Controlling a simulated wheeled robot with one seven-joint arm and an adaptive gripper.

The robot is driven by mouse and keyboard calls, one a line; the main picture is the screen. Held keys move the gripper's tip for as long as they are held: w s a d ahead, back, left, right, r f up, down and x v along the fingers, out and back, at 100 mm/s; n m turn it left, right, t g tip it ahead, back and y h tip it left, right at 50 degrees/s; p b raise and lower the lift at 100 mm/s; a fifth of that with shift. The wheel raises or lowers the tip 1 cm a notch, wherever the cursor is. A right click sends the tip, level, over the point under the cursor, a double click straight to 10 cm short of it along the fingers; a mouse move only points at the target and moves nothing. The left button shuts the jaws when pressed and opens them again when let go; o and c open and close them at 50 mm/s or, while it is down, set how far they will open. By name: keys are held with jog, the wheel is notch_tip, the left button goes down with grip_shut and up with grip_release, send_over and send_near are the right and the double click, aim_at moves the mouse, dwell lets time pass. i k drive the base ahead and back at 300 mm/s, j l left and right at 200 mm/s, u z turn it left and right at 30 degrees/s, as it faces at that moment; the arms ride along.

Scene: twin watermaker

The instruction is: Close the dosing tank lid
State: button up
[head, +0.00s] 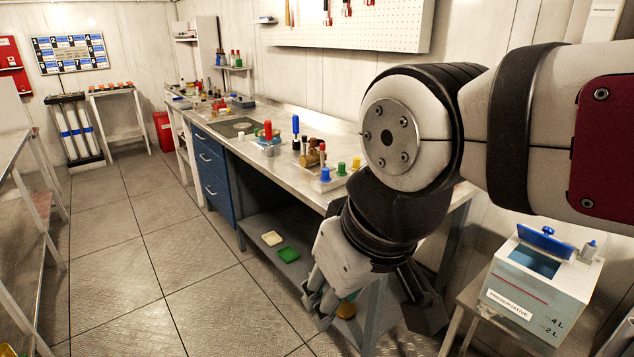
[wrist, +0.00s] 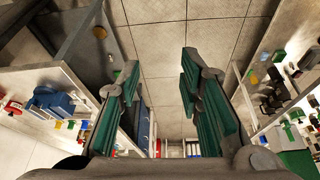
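The dosing tank (head: 520,291) is a pale box labelled PRESERVATIVE, at the lower right of the head view. Its blue lid (head: 530,238) is tilted up along the back of the opening, with a blue knob on it. The opening is uncovered and shows a blue inside. My gripper (head: 318,305) hangs low beside the workbench, left of the tank and well apart from it. In the wrist view my gripper (wrist: 158,85) has its green-padded fingers spread wide with nothing between them. I cannot make out the tank for sure in the wrist view.
The tank stands on a small metal table (head: 468,300) by the right wall. A long workbench (head: 290,160) with bottles and coloured knobs runs along the wall; its lower shelf holds a green tray (head: 288,254). The tiled floor at left is clear.

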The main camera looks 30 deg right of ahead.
aim_at(559, 248)
jog(key=i+z, duration=0.15)
jog(key=z, duration=0.25)
jog(key=i+z, duration=0.2)
jog(key=z, duration=0.25)
jog(key=i+j+z, duration=0.15)
jog(key=z, duration=0.25)
jog(key=i+j+z, duration=0.1)
jog(key=z, duration=0.3)
jog(key=i+j+z, duration=0.15)
jog(key=z, duration=0.25)
jog(key=i+j+z, duration=0.2)
jog(key=z, duration=0.15)
jog(key=i+j+z, duration=0.15)
jog(key=j+z, duration=0.25)
